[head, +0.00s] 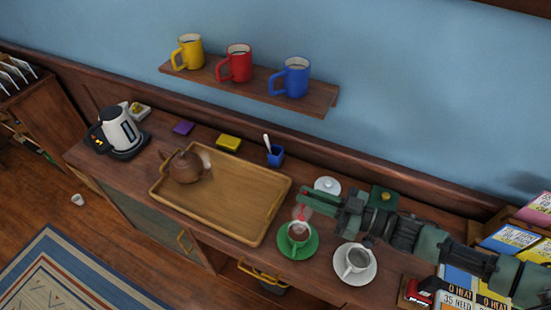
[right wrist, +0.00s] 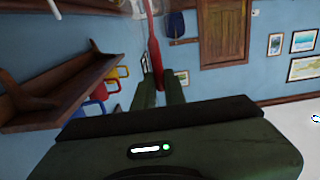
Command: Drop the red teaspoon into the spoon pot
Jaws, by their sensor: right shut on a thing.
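The red teaspoon (head: 302,213) is in my right gripper (head: 306,198), which is shut on it. In the head view the spoon shows just above the filled cup on the green saucer (head: 283,248). In the right wrist view the red teaspoon (right wrist: 154,48) runs between the two dark green fingers (right wrist: 160,92). The small blue spoon pot (head: 276,156) stands against the back of the counter, up and left of my right gripper and apart from it. A pale spoon (head: 267,143) stands tilted in it. My left gripper is not in view.
A wooden tray (head: 225,209) with a brown teapot (head: 186,167) lies left of the cup. A white cup on a saucer (head: 355,263) is to the right. A shelf (head: 221,87) with yellow, red and blue mugs hangs above. A yellow block (head: 229,143) lies left of the pot.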

